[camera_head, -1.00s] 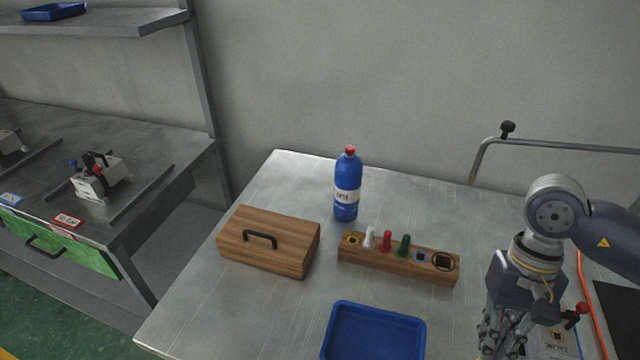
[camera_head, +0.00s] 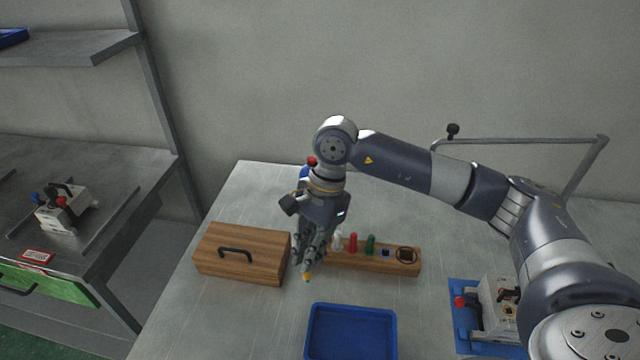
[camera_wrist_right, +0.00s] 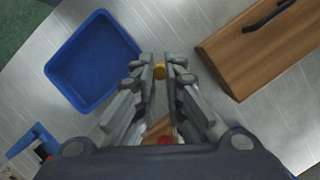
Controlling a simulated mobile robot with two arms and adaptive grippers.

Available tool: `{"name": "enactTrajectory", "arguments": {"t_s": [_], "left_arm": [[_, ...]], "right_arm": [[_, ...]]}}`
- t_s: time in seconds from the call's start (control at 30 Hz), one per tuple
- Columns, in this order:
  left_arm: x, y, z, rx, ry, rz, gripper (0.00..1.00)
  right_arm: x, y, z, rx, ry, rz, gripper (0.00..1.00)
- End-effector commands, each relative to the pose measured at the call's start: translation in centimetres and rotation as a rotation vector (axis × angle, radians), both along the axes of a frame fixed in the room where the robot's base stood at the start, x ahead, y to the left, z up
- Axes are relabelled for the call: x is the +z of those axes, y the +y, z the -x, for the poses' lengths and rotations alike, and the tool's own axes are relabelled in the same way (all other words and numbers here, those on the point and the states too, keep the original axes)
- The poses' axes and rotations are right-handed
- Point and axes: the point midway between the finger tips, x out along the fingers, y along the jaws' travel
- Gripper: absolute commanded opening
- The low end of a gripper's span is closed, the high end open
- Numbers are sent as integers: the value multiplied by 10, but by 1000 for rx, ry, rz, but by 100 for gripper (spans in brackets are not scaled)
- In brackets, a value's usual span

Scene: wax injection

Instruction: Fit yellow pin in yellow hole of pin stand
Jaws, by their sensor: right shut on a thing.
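My right gripper (camera_head: 307,262) is shut on the yellow pin (camera_head: 307,277) and points down, just in front of the left end of the wooden pin stand (camera_head: 345,262). The pin's yellow tip sticks out below the fingers. The stand holds a white pin (camera_head: 337,242), a red pin (camera_head: 353,242) and a green pin (camera_head: 370,244). Two empty places show at its right end. Its left end, with the yellow hole, is hidden behind my gripper. My left gripper is not in view.
A wooden box with a black handle (camera_head: 215,262) stands close left of my gripper. A blue tray (camera_head: 312,335) lies in front. A blue bottle (camera_head: 303,174) is mostly hidden behind my wrist. A small device on a blue base (camera_head: 463,340) sits at the right.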

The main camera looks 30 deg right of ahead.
Motion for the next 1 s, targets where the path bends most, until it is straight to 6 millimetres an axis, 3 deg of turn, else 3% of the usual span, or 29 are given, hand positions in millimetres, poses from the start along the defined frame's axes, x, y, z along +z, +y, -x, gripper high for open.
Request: {"name": "enactTrajectory", "arguments": {"t_s": [0.03,0.27,0.6,0.8,1.0], "left_arm": [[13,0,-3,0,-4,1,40],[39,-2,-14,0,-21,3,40],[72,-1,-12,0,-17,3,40],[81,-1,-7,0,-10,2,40],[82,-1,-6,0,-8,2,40]], "right_arm": [[9,-2,-6,-123,3,-2,0],[23,-18,-37,-680,3,-1,0],[41,-55,-71,-1435,4,1,0],[44,-72,-80,-1696,5,1,0],[44,-78,-83,-1768,4,0,0]]}}
